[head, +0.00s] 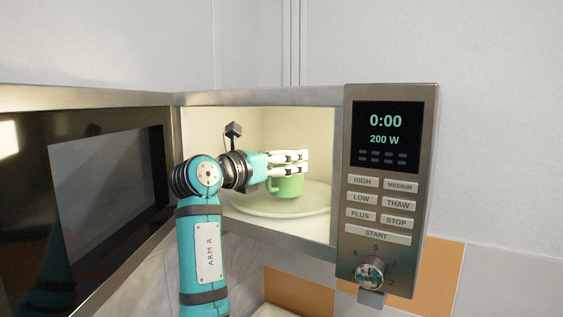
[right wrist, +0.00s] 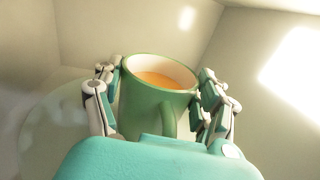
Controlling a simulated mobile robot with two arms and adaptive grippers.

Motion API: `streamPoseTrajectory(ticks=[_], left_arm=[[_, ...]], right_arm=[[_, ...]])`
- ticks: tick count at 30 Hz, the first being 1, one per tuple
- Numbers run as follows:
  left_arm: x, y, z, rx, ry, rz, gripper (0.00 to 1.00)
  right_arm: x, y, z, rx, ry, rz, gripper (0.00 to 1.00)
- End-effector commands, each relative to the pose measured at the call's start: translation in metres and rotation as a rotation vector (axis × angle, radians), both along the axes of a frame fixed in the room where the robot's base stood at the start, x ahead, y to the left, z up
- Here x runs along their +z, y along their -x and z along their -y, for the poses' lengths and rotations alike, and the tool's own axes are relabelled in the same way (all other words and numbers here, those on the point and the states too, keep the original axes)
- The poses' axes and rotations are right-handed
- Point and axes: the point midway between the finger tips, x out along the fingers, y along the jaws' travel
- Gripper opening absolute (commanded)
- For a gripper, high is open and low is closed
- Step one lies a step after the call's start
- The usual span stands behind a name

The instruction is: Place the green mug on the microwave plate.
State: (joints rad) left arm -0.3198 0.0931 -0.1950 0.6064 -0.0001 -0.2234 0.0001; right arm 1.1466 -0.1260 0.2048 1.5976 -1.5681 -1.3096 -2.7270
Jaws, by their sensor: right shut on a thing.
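The green mug (head: 287,186) is inside the open microwave, at or just above the pale round plate (head: 262,206); I cannot tell whether it touches. My right gripper (head: 290,163) reaches in through the doorway and is shut on the mug. In the right wrist view, the mug (right wrist: 155,100) stands close to upright between the fingers of my right gripper (right wrist: 160,100), with orange-brown liquid inside and its handle toward my palm. The plate shows faintly to the left of the mug there. My left gripper is not in view.
The microwave door (head: 90,190) is swung wide open on the left, close to my right arm. The control panel (head: 388,180) on the right reads 0:00 and 200 W. The cavity's side walls stand near the gripper; part of the plate is bare.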

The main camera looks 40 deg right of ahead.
Motion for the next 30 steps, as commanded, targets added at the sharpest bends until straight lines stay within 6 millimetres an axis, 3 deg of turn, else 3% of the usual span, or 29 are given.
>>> streamPoseTrajectory(ticks=[3,7,12,15,19,29,30], left_arm=[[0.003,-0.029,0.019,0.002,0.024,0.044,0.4],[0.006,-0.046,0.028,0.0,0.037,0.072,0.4],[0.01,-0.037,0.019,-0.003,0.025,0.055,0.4],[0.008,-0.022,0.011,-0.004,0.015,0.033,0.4],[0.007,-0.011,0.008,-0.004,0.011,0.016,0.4],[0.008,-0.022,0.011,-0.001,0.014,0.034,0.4],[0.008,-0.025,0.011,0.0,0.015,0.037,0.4]], right_arm=[[0.003,-0.008,0.007,0.0,0.004,0.003,0.17],[0.003,-0.015,0.014,0.0,0.004,0.003,0.17],[0.004,-0.035,0.033,-0.001,0.003,0.0,0.17],[-0.01,-0.036,0.032,0.001,0.003,0.002,0.17],[-0.013,-0.035,0.032,0.001,0.005,0.004,0.17],[-0.017,-0.035,0.031,0.001,0.004,0.003,0.17],[-0.019,-0.035,0.032,0.001,0.0,0.001,0.77]])
